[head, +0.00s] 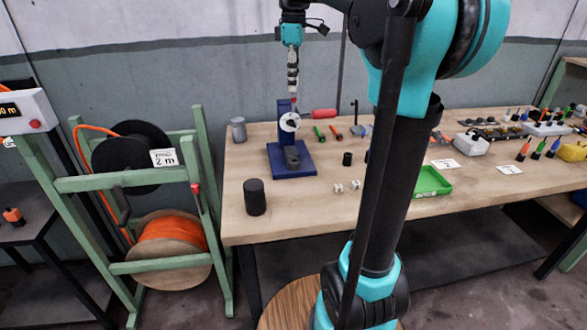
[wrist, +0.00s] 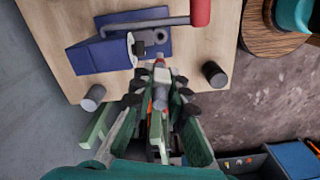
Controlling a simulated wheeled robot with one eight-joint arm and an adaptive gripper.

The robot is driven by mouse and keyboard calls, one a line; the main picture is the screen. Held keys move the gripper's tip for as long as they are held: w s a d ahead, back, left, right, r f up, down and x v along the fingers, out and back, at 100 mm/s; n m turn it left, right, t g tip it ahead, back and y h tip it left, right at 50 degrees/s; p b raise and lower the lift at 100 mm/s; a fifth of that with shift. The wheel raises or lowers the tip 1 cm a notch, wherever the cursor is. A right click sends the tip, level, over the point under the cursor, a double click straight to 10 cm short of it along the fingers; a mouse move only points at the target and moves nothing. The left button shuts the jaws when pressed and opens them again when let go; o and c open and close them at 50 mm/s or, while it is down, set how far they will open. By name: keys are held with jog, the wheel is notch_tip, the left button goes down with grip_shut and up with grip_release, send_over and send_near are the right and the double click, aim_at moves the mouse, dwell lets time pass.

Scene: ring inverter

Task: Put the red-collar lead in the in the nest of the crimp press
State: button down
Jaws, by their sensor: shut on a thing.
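The crimp press (head: 282,168) stands at the left of the bench, with a blue base, blue column, white disc and red handle. It also shows at the top of the wrist view (wrist: 90,57). My gripper (head: 293,84) points down above the press. In the wrist view my gripper (wrist: 159,88) is shut on the red-collar lead (wrist: 159,63), whose red part shows just past the fingertips, close to the press in the picture. The lead's far tip is unclear. The nest is too small to make out surely, and the height gap is hard to judge.
A black cylinder (head: 255,197) and a grey cylinder (head: 238,130) stand near the press. A green tray (head: 431,182) and several coloured-handled pieces lie to the right. A cable-reel rack (head: 125,183) stands left of the bench.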

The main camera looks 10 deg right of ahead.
aim_at(294, 97)
jog(key=shift+f+m, duration=0.3)
jog(key=shift+f, duration=0.1)
notch_tip(294, 97, down, 19)
jog(key=shift+f, duration=0.1)
dwell(0.4)
jog(key=c, duration=1.9)
grip_release()
jog(key=shift+o, duration=0.6)
notch_tip(294, 97, up, 12)
jog(key=shift+r, duration=0.15)
